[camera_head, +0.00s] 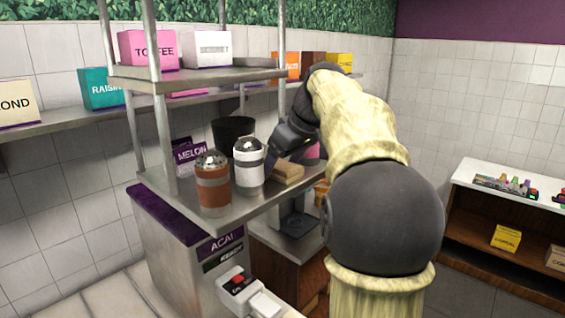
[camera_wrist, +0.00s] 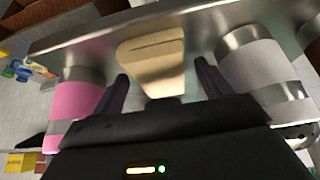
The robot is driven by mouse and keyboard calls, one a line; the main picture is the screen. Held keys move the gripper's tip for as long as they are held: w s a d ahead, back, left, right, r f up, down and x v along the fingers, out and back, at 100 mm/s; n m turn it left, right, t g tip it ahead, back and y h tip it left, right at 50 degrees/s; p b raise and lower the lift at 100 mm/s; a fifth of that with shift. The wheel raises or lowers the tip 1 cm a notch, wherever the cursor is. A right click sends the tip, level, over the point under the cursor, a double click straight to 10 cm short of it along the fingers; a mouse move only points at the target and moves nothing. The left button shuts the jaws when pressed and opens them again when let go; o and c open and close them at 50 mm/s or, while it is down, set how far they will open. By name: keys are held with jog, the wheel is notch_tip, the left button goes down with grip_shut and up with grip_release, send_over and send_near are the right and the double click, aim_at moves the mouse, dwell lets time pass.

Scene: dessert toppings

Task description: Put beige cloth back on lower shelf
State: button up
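The beige cloth (camera_head: 287,172) is a folded tan block lying on the lower metal shelf (camera_head: 235,212), to the right of the white-banded shaker. In the wrist view the cloth (camera_wrist: 152,62) lies between the two dark fingers of my gripper (camera_wrist: 160,90), with a gap visible on each side. My gripper also shows in the head view (camera_head: 272,158), reaching in from the right behind the cloth. The fingers are spread and do not appear to touch the cloth. My arm hides the right part of the shelf.
A white-banded shaker (camera_head: 249,166) and an orange-brown shaker (camera_head: 213,185) stand left of the cloth; a pink container (camera_wrist: 78,100) stands on its other side. A dark cup (camera_head: 232,132) is behind. The upper shelf (camera_head: 200,76) with boxes and metal posts overhang the area.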

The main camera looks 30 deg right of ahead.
jog(key=shift+r, duration=0.15)
jog(key=v, duration=1.2)
jog(key=shift+p, duration=0.35)
